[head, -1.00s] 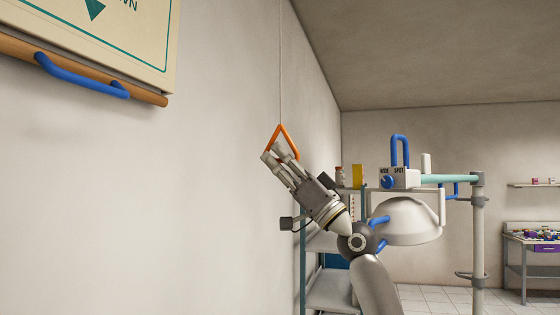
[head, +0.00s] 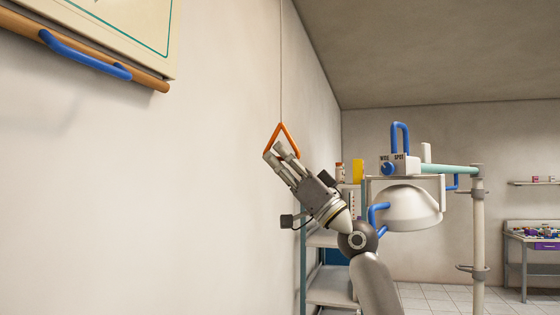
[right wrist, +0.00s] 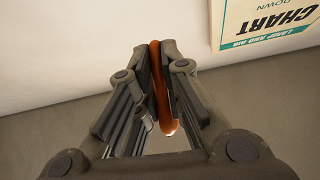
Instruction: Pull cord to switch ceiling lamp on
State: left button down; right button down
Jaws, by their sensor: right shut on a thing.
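An orange triangular pull handle (head: 280,129) hangs on a thin cord (head: 281,70) beside the left wall in the head view. The cord runs straight up out of the picture. My right gripper (head: 278,152) is at the lower part of the handle and shut on it. In the right wrist view the orange handle (right wrist: 160,85) lies between the two fingers (right wrist: 160,80). The ceiling lamp that the cord works cannot be made out. My left gripper is not in view.
A dental lamp head (head: 410,208) with blue handles and a switch box (head: 393,166) stands on a pole (head: 478,240) right of my arm. Shelves (head: 332,285) stand behind my arm.

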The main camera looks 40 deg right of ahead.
jog(key=c, duration=1.5)
grip_release()
jog(key=shift+c, duration=0.2)
jog(key=shift+f, duration=0.15)
jog(key=v, duration=1.2)
jog(key=shift+d, duration=0.1)
